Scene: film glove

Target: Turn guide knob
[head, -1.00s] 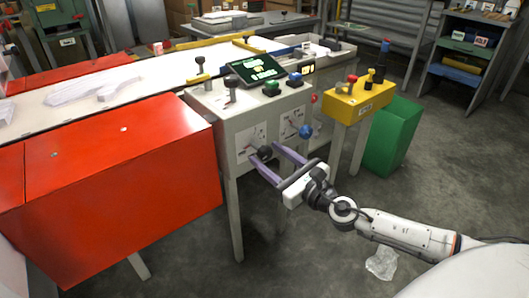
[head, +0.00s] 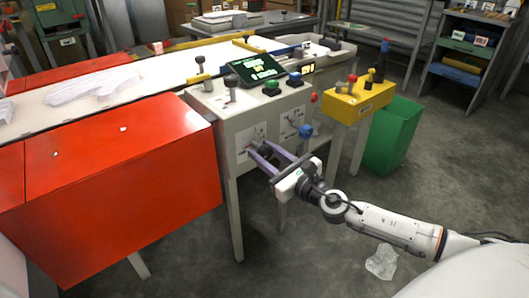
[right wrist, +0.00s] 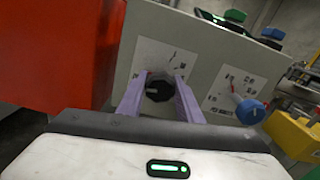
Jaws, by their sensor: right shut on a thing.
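The black guide knob (right wrist: 158,88) sits on the front face of the light grey control cabinet, over a white dial plate with printed marks; it also shows in the head view (head: 265,150). My right gripper (head: 263,153) reaches the knob from the front right. Its two purple fingers (right wrist: 160,86) lie on either side of the knob and are shut on it. A second dial plate with a blue-ended handle (right wrist: 248,110) is to the right on the same face. My left gripper is not in view.
A red box (head: 120,190) stands close on the left of the cabinet (head: 235,185). A yellow stand (head: 358,100) and a green bin (head: 392,135) are to the right. The floor before the cabinet is mostly clear, with a crumpled clear sheet (head: 382,262) on it.

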